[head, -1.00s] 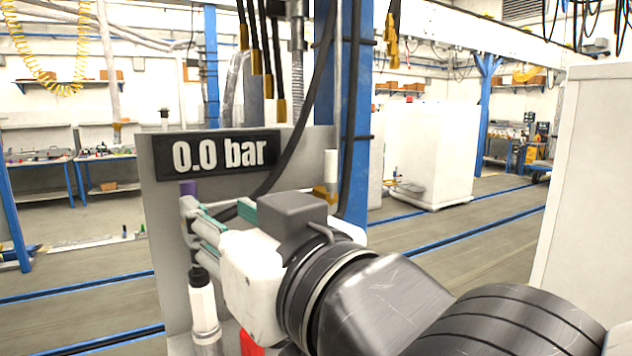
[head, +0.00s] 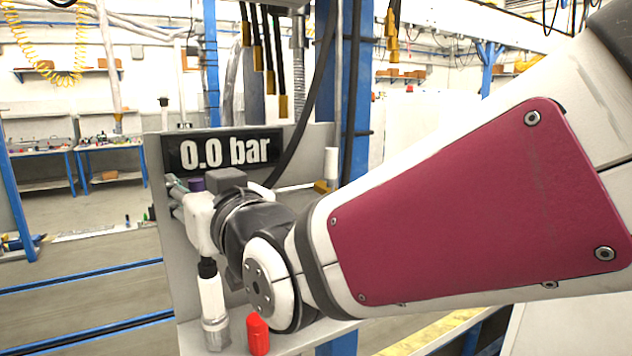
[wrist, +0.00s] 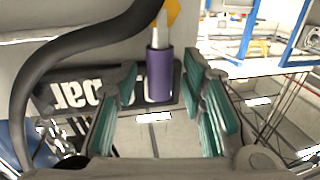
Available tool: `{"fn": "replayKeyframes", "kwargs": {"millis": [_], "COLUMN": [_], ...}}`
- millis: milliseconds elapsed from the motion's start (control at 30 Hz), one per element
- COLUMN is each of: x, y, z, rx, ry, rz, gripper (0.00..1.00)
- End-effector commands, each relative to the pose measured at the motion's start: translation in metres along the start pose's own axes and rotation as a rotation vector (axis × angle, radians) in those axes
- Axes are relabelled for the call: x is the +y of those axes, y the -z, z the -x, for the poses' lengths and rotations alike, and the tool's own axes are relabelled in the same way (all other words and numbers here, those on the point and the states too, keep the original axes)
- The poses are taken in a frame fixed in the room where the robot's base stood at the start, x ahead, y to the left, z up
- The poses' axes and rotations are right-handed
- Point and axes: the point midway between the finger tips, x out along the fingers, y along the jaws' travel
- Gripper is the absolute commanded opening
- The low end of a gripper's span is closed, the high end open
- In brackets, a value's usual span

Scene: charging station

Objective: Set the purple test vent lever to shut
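The purple lever grip (wrist: 158,76) is upright in the wrist view, with a pale stem and a yellow part above it. My gripper (wrist: 160,88) is open, its teal-padded fingers on either side of the grip with visible gaps, so they do not appear to close on it. In the head view only a small bit of the purple grip (head: 197,184) shows beside my gripper (head: 174,192), below the display. My gripper and wrist hide most of the lever there.
The black display (head: 224,151) on the grey panel reads 0.0 bar. A white cylinder with a black top (head: 212,300) and a red cap (head: 258,334) stand just below my wrist. A white post on a yellow base (head: 331,166) stands right. A black hose (wrist: 45,62) crosses the wrist view.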

Motion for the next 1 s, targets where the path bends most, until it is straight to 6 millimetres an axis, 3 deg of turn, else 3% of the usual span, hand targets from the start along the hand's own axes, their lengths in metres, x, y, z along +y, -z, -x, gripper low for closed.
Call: {"fn": "replayKeyframes", "kwargs": {"millis": [333, 500, 1000], "x": [0.0002, 0.0002, 0.0076], "y": [0.0002, 0.0001, -0.0021], "z": [-0.0035, -0.0034, -0.0113], "rx": [0.001, 0.0, 0.009], "ry": [0.0, 0.0, 0.0], "rz": [0.0, 0.0, -0.034], "gripper": [0.37, 0.01, 0.0]}}
